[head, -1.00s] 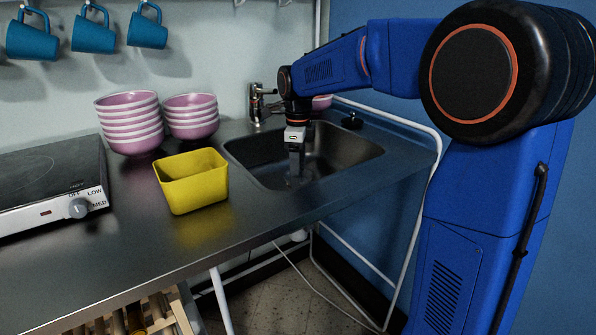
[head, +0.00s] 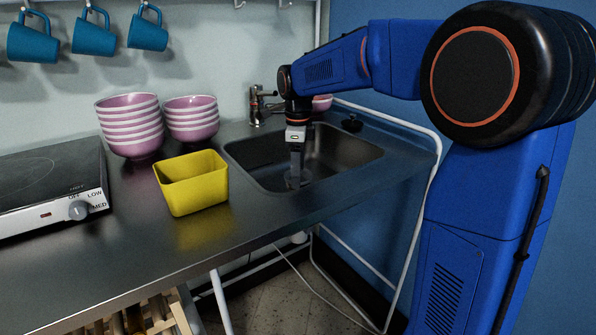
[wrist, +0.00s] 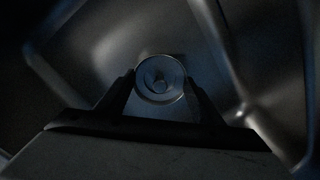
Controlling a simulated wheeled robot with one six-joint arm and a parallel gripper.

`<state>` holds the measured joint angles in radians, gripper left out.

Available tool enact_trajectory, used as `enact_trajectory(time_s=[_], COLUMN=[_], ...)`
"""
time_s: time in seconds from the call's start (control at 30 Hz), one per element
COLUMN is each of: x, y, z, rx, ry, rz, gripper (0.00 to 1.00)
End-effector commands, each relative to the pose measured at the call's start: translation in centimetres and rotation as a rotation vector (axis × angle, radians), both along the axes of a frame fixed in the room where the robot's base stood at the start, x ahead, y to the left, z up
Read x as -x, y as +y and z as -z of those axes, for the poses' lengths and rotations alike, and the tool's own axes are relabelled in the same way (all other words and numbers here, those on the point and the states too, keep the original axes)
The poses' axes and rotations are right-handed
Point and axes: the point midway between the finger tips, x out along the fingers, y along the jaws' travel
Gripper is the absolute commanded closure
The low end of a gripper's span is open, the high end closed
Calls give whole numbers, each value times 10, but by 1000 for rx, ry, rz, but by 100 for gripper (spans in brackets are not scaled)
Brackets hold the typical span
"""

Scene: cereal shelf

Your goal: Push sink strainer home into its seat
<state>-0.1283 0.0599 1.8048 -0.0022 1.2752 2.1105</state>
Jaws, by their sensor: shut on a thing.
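The sink strainer (wrist: 160,76) shows in the wrist view as a round, pale metal disc with a small knob at its middle. My gripper (wrist: 160,92) has one dark fingertip at each side of it and is shut on it. In the head view my gripper (head: 296,170) points straight down into the steel sink basin (head: 345,150). The strainer (head: 299,181) shows there only as a small pale shape at the fingertips, low in the basin. The seat is hidden under the strainer, and I cannot tell how deep the strainer sits.
A faucet (head: 257,104) stands behind the basin, close to my arm. A yellow tub (head: 192,185), stacked pink bowls (head: 131,127) and a hot plate (head: 50,190) are on the counter to the left.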

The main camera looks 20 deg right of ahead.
Motion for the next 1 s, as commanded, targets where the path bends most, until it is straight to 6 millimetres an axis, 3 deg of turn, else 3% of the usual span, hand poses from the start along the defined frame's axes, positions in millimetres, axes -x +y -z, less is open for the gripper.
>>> enact_trajectory(time_s=[1.0], x=[0], y=[0], z=[9], rx=[1], ry=[1], rz=[0], gripper=[75])
